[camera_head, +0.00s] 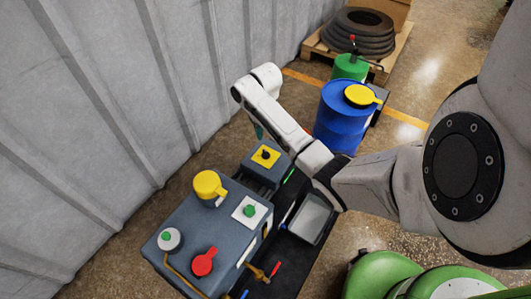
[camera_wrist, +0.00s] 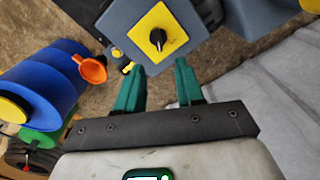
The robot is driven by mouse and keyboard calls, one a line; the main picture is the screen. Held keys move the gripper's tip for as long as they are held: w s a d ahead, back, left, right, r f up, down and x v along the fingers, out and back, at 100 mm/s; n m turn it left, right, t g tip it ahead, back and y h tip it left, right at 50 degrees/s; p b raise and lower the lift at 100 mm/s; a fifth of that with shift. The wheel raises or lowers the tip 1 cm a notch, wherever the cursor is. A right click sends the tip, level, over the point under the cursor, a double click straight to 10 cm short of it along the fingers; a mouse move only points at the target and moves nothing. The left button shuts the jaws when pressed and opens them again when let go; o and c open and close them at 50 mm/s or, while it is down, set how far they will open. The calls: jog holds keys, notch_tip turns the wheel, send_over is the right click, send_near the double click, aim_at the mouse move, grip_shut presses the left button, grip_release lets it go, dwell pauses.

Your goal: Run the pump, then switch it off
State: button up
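A yellow switch plate (camera_head: 256,161) with a black rotary knob (camera_head: 265,154) sits on top of a small blue-grey box (camera_head: 262,174). In the wrist view, the plate (camera_wrist: 172,22) and knob (camera_wrist: 157,39) are just beyond my fingertips. A pale pointer line shows on the knob. My gripper (camera_wrist: 160,76) is open, with its two green fingers apart and nothing between them. It is apart from the knob. In the head view only a bit of a green finger (camera_head: 259,131) shows, above and near the plate. I cannot tell whether the pump runs.
A larger grey cabinet (camera_head: 190,232) carries a yellow cap (camera_head: 208,185), a red handle (camera_head: 204,262) and a green button (camera_head: 249,211). A blue drum (camera_head: 342,130) stands right of the switch box. A pallet with tyres (camera_head: 360,30) is behind. A corrugated wall (camera_head: 100,110) bounds the left.

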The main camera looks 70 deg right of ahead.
aim_at(266, 152)
notch_tip(266, 152, down, 11)
jog(key=b, duration=0.3)
jog(key=shift+s+r, duration=0.15)
grip_shut()
dwell(0.3)
